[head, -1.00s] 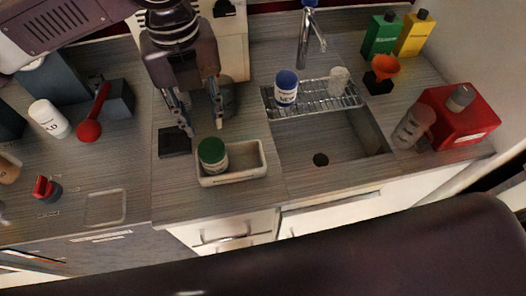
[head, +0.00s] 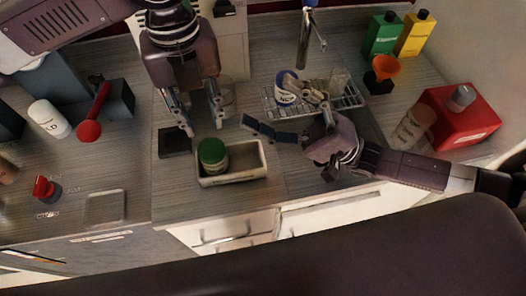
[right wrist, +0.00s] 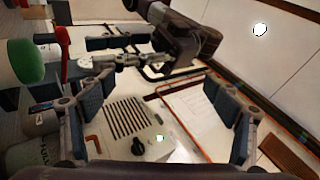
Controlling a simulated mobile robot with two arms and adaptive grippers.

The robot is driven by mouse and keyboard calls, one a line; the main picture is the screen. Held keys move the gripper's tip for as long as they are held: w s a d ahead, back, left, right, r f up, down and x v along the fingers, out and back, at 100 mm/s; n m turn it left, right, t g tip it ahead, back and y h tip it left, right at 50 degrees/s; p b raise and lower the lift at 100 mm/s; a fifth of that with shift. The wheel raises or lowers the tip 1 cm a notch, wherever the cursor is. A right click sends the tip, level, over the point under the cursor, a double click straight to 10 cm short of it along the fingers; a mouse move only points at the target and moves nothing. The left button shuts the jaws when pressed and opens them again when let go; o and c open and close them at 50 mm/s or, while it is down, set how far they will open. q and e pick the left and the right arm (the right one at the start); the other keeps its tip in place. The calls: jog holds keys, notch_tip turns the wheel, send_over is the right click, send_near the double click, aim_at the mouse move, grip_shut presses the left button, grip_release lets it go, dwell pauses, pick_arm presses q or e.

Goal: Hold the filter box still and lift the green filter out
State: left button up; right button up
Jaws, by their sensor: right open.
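The filter box (head: 246,168), a pale open tray, sits on the counter near its front edge. The green filter (head: 212,152), a jar-like piece with a green top, stands upright in the box's left end. My left gripper (head: 201,128) points down just behind and above the filter, its fingers apart, empty and not touching it. My right gripper (head: 266,101) is open and empty, right of and behind the box, over the sink and rack. In the right wrist view its fingers (right wrist: 150,78) are spread, and a green top (right wrist: 25,62) shows at the left edge.
A blue-lidded jar (head: 285,97) stands on the wire rack (head: 349,100) behind my right gripper, partly hidden by it. The tap (head: 305,45) rises behind. A dark square pad (head: 174,143) lies left of the box. The counter in front of the box is clear.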

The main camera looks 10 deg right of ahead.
aim_at(261, 153)
jog(key=a+f+n+g+h, duration=0.1)
jog(key=f+n+g, duration=0.1)
jog(key=f+n, duration=0.3)
jog(key=a+f+n+g+h, duration=0.1)
jog(key=f+n+g+h, duration=0.1)
jog(key=n, duration=0.8)
jog(key=w+a+f+n+g+h, duration=0.1)
jog(key=f+n+g+h, duration=0.1)
jog(key=f+n, duration=0.5)
jog(key=shift+a+f+n+g, duration=0.15)
jog(key=shift+f+n+g, duration=0.2)
jog(key=shift+g, duration=0.45)
jog(key=shift+h, duration=0.6)
jog(key=f, duration=0.1)
jog(key=d+f, duration=0.1)
jog(key=f, duration=0.1)
jog(key=d+f, duration=0.1)
jog(key=shift+w+d+f, duration=0.15)
jog(key=shift+w, duration=0.25)
jog(key=shift+f, duration=0.15)
jog(key=a, duration=0.7)
jog(key=shift+a+f, duration=0.15)
jog(key=shift+a, duration=0.15)
jog(key=shift+c, duration=0.5)
